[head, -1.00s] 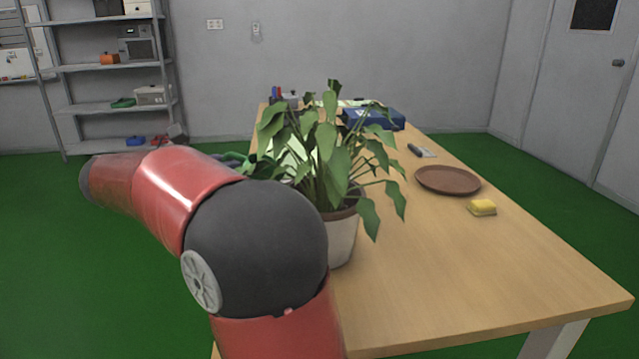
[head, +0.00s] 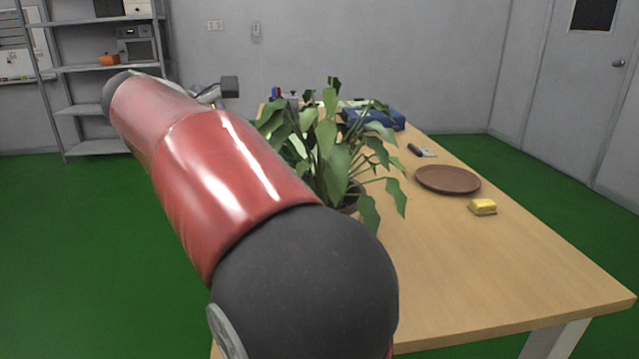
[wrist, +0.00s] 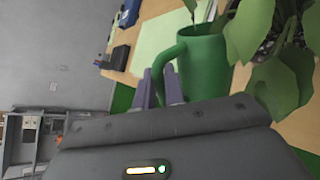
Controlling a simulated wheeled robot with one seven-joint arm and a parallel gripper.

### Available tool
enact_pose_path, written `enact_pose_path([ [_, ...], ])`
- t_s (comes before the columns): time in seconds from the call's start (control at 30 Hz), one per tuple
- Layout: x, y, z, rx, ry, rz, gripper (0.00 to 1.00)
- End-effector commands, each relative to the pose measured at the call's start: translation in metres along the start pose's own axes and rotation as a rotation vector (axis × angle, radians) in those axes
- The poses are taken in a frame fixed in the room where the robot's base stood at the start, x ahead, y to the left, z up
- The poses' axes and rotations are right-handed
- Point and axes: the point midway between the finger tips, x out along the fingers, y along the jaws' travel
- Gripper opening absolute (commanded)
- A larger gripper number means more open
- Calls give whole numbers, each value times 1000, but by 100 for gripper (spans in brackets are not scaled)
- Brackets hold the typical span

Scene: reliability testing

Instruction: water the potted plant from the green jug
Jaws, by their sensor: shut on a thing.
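The green jug (wrist: 204,66) shows in the wrist view, with its handle towards the left. My gripper (wrist: 164,86) has its two purple-grey fingers closed on the jug's handle. The head view does not show the jug; my raised red arm covers that area. The potted plant (head: 330,140) stands on the table in the head view, its broad leaves spreading over the pot. My arm hides most of the pot. In the wrist view, plant leaves (wrist: 270,85) are close to the jug's right side and overlap it. I cannot tell the jug's exact tilt or whether it holds water.
The wooden table (head: 470,265) carries a brown plate (head: 447,179), a yellow sponge (head: 482,207) and a blue case (head: 378,118) farther back. The table's front right is clear. A metal shelf (head: 105,68) stands at the back left.

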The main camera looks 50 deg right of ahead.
Motion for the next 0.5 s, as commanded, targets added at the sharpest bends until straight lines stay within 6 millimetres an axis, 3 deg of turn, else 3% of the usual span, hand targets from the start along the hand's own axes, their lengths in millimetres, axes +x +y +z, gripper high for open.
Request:
enact_pose_path([
  [0.5,-2,2,11,74,46,2,0],
])
